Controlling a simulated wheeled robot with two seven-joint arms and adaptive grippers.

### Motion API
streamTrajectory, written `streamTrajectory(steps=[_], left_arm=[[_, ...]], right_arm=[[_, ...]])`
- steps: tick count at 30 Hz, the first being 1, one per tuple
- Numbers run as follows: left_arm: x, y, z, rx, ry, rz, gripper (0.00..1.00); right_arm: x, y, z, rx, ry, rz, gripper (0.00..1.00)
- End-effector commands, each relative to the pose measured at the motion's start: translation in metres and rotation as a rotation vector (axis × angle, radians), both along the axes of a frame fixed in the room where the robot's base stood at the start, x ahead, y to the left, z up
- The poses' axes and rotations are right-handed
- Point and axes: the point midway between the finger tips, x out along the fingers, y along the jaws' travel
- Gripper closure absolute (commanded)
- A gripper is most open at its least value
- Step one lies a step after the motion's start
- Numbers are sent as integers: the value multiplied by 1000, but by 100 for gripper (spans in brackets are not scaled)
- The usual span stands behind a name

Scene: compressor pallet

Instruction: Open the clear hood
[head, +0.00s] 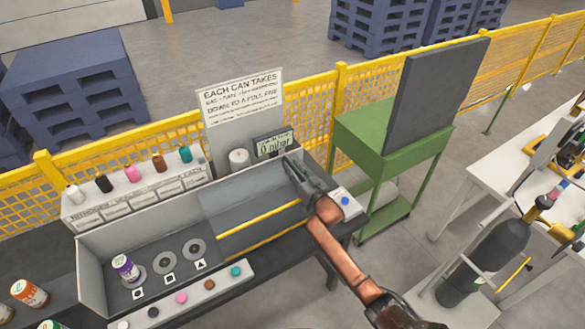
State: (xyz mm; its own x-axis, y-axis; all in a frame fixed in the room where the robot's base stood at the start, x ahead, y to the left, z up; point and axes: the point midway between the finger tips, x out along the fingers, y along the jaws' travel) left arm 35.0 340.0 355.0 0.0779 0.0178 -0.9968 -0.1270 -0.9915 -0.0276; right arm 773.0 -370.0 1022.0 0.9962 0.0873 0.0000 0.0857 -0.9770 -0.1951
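The clear hood (240,207) is a see-through, grey-tinted cover over the right part of the grey bench station. A yellow bar (258,229) runs along its front. The hood appears lowered over that bay. My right gripper (293,164) is at the hood's right end, above the station's back right corner. Its dark fingers point up and left, and I see nothing held. I cannot tell whether they touch the hood or how far apart they are. My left gripper is not in view.
A can with a purple label (125,269) stands in the open left bay beside two round discs. Coloured buttons (181,298) line the front edge. A sign (240,95) and a small display (274,145) stand behind. A green cart (390,150) is to the right.

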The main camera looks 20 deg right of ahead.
Motion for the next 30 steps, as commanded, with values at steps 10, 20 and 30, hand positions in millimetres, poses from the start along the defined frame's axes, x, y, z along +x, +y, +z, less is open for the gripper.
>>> streamTrajectory(steps=[10,20,30], left_arm=[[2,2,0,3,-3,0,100],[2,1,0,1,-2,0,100],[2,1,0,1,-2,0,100]], right_arm=[[-2,0,-1,0,1,0,70],[-56,-5,-2,0,2,0,70],[-112,-9,-1,0,1,0,70]])
